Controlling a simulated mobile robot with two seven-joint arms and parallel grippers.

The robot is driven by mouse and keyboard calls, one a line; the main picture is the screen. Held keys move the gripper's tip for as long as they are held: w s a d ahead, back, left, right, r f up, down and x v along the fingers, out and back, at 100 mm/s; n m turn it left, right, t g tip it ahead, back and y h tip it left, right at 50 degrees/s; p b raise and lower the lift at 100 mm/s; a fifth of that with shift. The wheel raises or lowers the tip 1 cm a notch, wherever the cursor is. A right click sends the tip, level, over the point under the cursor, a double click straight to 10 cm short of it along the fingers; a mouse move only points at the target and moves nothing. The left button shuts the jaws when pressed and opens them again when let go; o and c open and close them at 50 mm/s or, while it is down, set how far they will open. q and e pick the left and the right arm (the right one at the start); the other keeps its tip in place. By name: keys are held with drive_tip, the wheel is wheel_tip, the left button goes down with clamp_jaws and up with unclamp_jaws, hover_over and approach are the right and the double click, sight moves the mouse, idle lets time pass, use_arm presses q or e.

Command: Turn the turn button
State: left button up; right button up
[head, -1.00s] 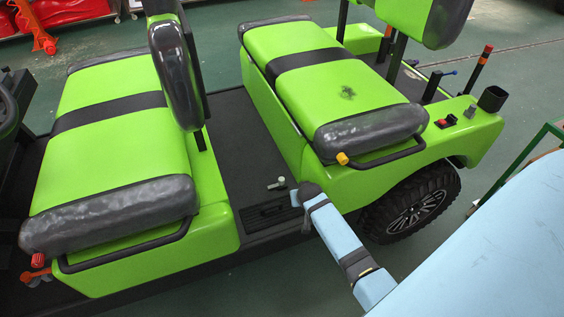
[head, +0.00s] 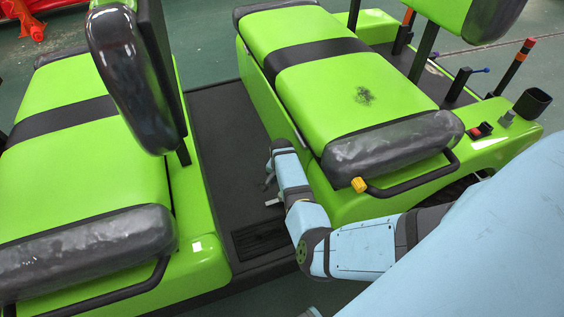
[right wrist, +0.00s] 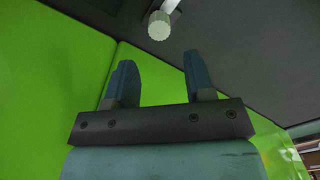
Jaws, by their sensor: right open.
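A pale ribbed round knob (right wrist: 159,25) on a light stem shows in the right wrist view, past the fingertips and about in line with the gap between them. It may be the turn button. In the head view a small pale piece (head: 273,202) shows low over the cart's dark floor, partly hidden by my right arm. My right gripper (right wrist: 158,62) is open, with nothing between its fingers. In the head view the gripper (head: 269,174) is small and points down between the seat rows. My left gripper is not in view.
Green seats (head: 330,50) stand on both sides of the dark floor (head: 225,130). A red switch (head: 481,130) and a black cup (head: 532,104) are on the rear fender.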

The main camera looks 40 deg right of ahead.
sight(275, 199)
wheel_tip(275, 199, down, 4)
drive_tip(key=b, duration=0.3)
drive_tip(key=shift+s+a+r+b, duration=0.1)
drive_tip(key=shift+b, duration=0.25)
wheel_tip(275, 199, down, 5)
drive_tip(key=b, duration=0.6)
drive_tip(key=shift+c, duration=0.5)
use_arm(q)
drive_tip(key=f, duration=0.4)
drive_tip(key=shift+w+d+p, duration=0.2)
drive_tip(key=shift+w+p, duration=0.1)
use_arm(e)
drive_tip(key=shift+r, duration=0.1)
drive_tip(key=c, duration=0.5)
